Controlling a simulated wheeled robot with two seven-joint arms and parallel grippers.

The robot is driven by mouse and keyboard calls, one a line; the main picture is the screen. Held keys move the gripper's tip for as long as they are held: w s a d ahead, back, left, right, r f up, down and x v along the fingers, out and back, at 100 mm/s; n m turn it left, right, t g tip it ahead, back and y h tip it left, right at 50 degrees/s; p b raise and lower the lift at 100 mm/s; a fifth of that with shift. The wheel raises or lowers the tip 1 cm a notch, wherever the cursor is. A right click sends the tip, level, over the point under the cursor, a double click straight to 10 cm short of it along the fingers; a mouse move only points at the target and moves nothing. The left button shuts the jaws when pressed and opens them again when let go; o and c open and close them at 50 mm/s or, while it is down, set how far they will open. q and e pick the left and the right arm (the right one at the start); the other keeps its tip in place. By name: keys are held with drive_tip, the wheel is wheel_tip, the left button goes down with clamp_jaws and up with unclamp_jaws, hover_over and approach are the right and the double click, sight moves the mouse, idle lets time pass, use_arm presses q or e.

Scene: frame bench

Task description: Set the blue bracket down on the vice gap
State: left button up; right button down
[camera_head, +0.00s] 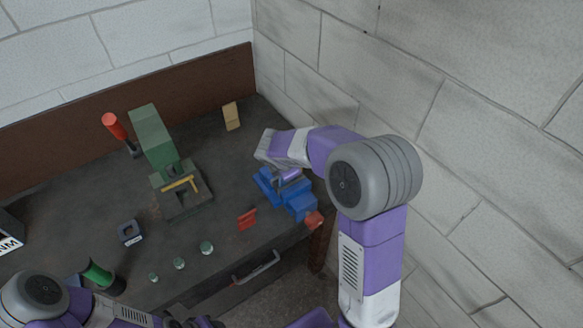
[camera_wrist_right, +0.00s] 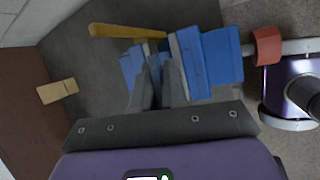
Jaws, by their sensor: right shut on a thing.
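The blue vice (camera_head: 300,203) stands at the right front of the bench, with a red end piece (camera_head: 313,219). In the right wrist view its blue body (camera_wrist_right: 220,55) and grey jaw plates show just beyond my fingers. My right gripper (camera_wrist_right: 155,66) is shut on the blue bracket (camera_wrist_right: 163,46), at the vice gap between the jaws. The bracket is mostly hidden by the fingers and blends with the vice, so I cannot tell whether it touches the jaws. My left gripper (camera_head: 192,322) is at the bottom edge of the head view, its fingers cut off.
A green press (camera_head: 152,135) with a yellow bar (camera_head: 180,185) on its base stands left of the vice. A red part (camera_head: 247,219), a dark square block (camera_head: 130,233) and several small round pieces lie in front. A wooden block (camera_head: 231,116) stands behind. A wall closes the right side.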

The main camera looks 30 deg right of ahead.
drive_tip(key=shift+f, duration=0.15)
drive_tip(key=c, duration=1.1)
unclamp_jaws()
drive_tip(key=v, duration=0.7)
drive_tip(key=shift+s+a+r+p, duration=0.15)
drive_tip(key=shift+r+p, duration=0.2)
